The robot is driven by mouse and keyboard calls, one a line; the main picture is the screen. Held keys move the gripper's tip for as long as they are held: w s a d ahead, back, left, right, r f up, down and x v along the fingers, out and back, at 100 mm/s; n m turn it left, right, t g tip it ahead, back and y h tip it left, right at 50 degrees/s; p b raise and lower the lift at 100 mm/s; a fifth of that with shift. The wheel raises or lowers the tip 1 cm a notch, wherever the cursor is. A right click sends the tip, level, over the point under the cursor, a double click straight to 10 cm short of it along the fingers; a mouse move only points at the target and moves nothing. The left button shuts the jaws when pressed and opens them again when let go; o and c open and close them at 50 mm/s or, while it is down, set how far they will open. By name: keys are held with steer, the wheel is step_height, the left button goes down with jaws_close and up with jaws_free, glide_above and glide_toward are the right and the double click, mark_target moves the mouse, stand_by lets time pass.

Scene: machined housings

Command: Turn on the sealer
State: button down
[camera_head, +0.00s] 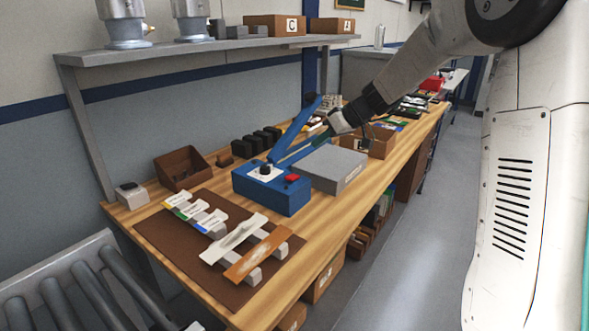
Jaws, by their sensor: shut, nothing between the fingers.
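The blue sealer (272,193) stands on the wooden bench, with a white dial plate and black knob (264,171) on its top. A red switch (291,178) sits at the right of its top; its on or off position is too small to tell. The sealer's blue upper arm (294,130) is raised, above a lower bar running back to the right. My gripper (331,129) is shut and empty, near the far end of that bar and beyond the red switch. Whether it touches the bar I cannot tell.
A grey box (330,167) stands right of the sealer, close under my arm. A brown mat (190,247) with pouches and strips lies in front. A cardboard box (381,142) and black blocks (258,141) stand behind. A shelf (200,52) overhangs the bench's back.

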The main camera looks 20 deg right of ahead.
glide_above(292, 178)
steer(key=d, duration=0.2)
steer(key=f, duration=0.7)
steer(key=shift+s+a, duration=0.1)
steer(key=shift+a, duration=0.15)
steer(key=shift+s+a+f, duration=0.1)
steer(key=shift+f, duration=0.5)
steer(key=shift+s+a+f, duration=0.1)
steer(key=shift+f, duration=0.5)
steer(key=shift+a+f, duration=0.15)
steer(key=shift+f, duration=0.6)
